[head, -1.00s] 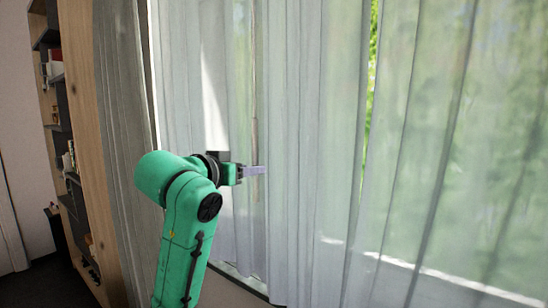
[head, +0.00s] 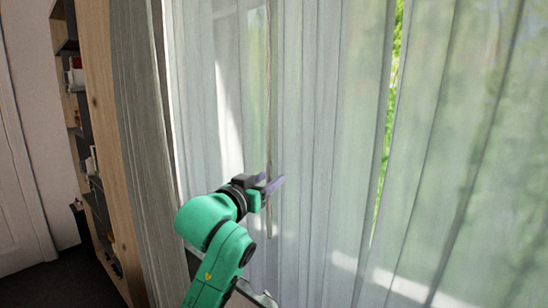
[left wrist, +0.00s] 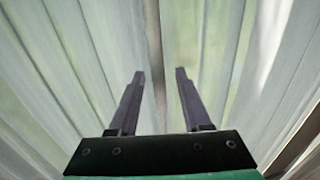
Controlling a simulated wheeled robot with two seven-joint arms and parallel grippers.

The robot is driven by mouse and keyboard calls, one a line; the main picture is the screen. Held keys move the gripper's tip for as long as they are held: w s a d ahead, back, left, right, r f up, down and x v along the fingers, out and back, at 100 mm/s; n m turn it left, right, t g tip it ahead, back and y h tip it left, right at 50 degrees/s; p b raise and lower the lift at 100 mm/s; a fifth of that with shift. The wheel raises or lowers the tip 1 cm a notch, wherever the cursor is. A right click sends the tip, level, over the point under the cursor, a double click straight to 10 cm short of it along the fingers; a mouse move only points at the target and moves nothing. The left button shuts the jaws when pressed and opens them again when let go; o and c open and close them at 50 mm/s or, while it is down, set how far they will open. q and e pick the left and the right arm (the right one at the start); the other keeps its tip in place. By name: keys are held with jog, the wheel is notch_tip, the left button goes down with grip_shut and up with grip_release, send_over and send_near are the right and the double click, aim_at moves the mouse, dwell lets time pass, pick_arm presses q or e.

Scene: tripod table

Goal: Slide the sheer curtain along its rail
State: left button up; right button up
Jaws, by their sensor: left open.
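The sheer curtain (head: 325,130) hangs in pale, see-through folds across the window in the head view; folds also fill the left wrist view (left wrist: 85,60). Its rail is out of frame. My left gripper (head: 275,184) is in front of the curtain, level with a thin darker vertical strip (head: 269,80). In the left wrist view my gripper (left wrist: 160,74) is open, its two dark fingers apart. The darker strip (left wrist: 153,35) runs down between them there. No fabric is clearly pinched; I cannot tell whether the fingertips touch it. My right gripper is not in view.
A darker grey curtain (head: 142,130) hangs left of the sheer one, beside a wooden bookshelf (head: 103,120). A white door (head: 20,190) stands at far left. Green foliage (head: 394,110) shows through a narrow gap between sheer folds.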

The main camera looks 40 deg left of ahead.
pick_arm(q)
jog(key=x, duration=0.3)
jog(key=shift+w+f, duration=0.25)
jog(key=shift+w, duration=0.1)
jog(key=shift+s, duration=0.1)
jog(key=c, duration=0.3)
jog(key=shift+r, duration=0.1)
grip_shut()
jog(key=shift+p, duration=0.3)
